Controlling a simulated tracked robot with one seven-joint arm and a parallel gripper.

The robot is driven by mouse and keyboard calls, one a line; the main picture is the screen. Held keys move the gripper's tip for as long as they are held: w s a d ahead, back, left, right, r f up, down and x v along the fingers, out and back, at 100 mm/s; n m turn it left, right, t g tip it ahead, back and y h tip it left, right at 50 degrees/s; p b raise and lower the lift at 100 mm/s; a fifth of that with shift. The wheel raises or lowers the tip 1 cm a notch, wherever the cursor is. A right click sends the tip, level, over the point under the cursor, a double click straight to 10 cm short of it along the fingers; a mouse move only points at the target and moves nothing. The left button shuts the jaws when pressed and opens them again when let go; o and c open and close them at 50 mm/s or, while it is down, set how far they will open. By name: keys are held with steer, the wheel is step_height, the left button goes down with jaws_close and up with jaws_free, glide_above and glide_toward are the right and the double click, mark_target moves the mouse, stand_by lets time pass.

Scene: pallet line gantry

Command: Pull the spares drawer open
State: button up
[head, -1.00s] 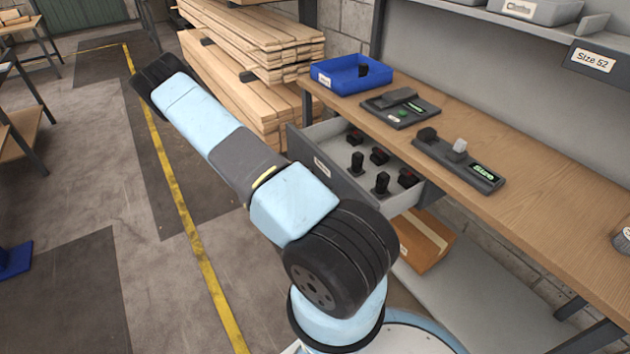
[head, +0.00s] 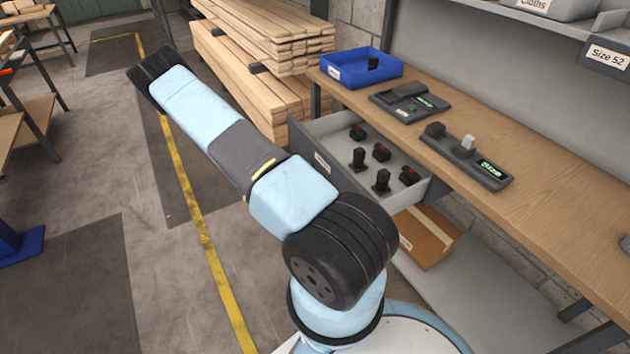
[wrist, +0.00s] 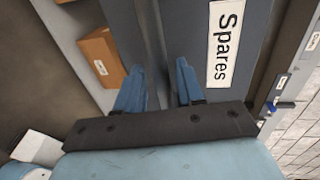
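The spares drawer (head: 324,164) stands pulled out from under the wooden bench, its inside showing in the head view. Several small black parts, some red-topped, stand in it. In the wrist view its grey front (wrist: 255,45) fills the upper middle, with a white "Spares" label (wrist: 225,42). My gripper (wrist: 158,75) has its two blue fingers apart, close to the drawer front and left of the label. A grey upright edge shows between the fingers; I cannot tell whether they touch it. My arm hides the gripper in the head view.
A blue bin (head: 361,70) and two dark devices, one of them a size gauge (head: 468,158), sit on the bench (head: 545,180). A cardboard box (head: 425,238) lies below the drawer. Stacked planks (head: 250,80) stand behind.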

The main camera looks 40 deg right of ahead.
steer(key=v, duration=1.3)
steer(key=shift+w+a, duration=0.15)
steer(key=shift+a, duration=0.2)
